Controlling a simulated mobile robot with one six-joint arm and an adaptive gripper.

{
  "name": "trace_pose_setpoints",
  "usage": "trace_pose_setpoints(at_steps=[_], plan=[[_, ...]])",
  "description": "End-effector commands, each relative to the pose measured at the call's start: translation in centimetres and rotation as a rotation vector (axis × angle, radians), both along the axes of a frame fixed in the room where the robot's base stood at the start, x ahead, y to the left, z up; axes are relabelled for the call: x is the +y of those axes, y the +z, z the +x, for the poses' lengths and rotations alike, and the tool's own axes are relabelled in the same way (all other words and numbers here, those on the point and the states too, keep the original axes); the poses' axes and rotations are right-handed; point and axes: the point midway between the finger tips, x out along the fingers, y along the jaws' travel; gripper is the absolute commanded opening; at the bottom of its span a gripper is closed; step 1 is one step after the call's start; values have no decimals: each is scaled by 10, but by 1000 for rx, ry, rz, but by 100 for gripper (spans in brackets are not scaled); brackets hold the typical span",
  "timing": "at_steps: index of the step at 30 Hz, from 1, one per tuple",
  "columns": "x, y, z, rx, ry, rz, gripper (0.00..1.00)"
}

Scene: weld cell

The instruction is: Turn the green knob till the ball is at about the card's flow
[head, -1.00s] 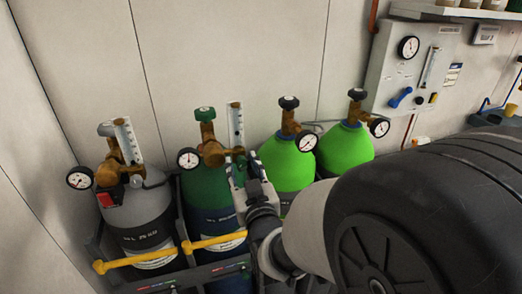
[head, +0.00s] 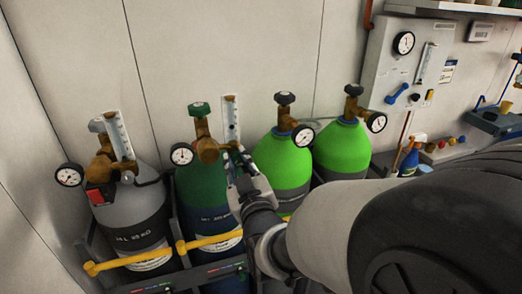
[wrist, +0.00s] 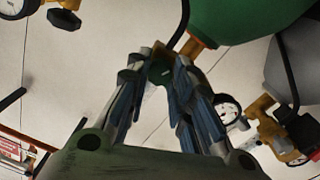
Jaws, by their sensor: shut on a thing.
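My gripper (head: 235,157) is at the regulator of the dark green cylinder (head: 196,186), just below its clear flow tube (head: 231,118). In the wrist view its fingers are shut on the green knob (wrist: 163,73), which shows between the fingertips. The fingers hide the knob in the head view. The flow tube stands upright beside the brass regulator (head: 206,149) and a round gauge (head: 181,155). I cannot make out the ball or its height. A small label (head: 447,70) is on the wall panel, too small to read; I cannot tell if it is the card.
A grey cylinder (head: 128,208) with its own flow tube stands left. Two bright green cylinders (head: 283,160) (head: 342,147) stand close on the right. A yellow bar (head: 215,241) runs across the rack front. A spray bottle (head: 410,157) stands at the right.

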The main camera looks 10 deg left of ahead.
Motion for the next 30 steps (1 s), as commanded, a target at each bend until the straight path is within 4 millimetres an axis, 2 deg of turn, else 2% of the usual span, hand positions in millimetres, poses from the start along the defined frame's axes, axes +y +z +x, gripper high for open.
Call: trace_pose_setpoints(at_steps=[10,11,18,20,30], plan=[[0,0,0,-13,0,-24,0],[0,0,0,-13,0,-23,23],[0,0,0,-13,0,-23,39],[0,0,0,-12,0,-22,43],[0,3,0,-13,0,-21,43]])
